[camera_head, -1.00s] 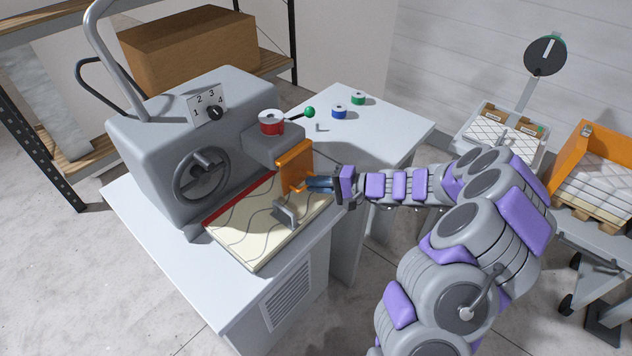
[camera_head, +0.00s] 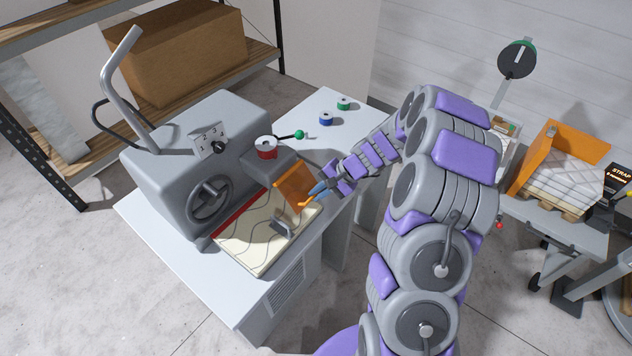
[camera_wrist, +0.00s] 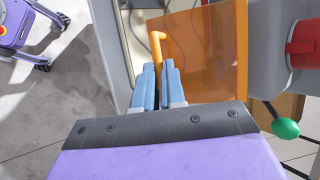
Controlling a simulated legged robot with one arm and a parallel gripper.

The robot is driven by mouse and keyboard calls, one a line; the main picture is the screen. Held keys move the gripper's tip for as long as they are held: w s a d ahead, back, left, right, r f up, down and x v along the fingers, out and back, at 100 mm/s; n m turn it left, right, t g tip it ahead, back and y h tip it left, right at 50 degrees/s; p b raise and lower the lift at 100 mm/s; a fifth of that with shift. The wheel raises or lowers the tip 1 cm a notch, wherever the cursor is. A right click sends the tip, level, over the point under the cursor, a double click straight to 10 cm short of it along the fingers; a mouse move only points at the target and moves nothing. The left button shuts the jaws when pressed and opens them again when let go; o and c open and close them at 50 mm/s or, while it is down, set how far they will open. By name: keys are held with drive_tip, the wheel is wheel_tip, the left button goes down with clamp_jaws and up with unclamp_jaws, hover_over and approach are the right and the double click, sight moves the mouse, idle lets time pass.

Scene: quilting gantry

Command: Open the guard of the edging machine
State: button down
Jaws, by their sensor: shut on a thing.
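The edging machine (camera_head: 158,150) is a grey unit on a pale bench. Its guard (camera_head: 293,188) is an orange translucent panel, tilted, at the machine's right end above the quilted bed (camera_head: 262,240). In the wrist view the guard (camera_wrist: 205,55) fills the upper middle, with an orange handle (camera_wrist: 157,42) at its left edge. My gripper (camera_head: 318,190) is at the guard's right side. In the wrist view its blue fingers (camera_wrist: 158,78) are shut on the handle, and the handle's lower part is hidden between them.
A red spool (camera_head: 265,148) and a green-knobbed lever (camera_head: 298,135) sit beside the guard. Blue (camera_head: 326,118) and green (camera_head: 343,104) spools stand farther back on the bench. A grey bracket (camera_head: 284,227) stands on the bed. A cart with an orange-sided load (camera_head: 560,170) is at right.

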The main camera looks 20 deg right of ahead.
wheel_tip(320, 180, up, 7)
drive_tip(key=g+h+p, duration=0.2)
drive_tip(key=g+p, duration=0.1)
drive_tip(key=p, duration=0.4)
drive_tip(key=shift+w+m+h+p, duration=0.15)
drive_tip(key=shift+m+h+p, duration=0.15)
drive_tip(key=shift+m+p, duration=0.1)
drive_tip(key=shift+a+r, duration=0.1)
drive_tip(key=shift+r, duration=0.1)
drive_tip(key=shift+w, duration=0.1)
drive_tip(key=c, duration=1.7)
unclamp_jaws()
drive_tip(key=o, duration=0.5)
drive_tip(key=shift+w+a+f, duration=0.15)
drive_tip(key=shift+w+a, duration=0.05)
drive_tip(key=shift+a, duration=0.2)
drive_tip(key=shift+s+d, duration=0.1)
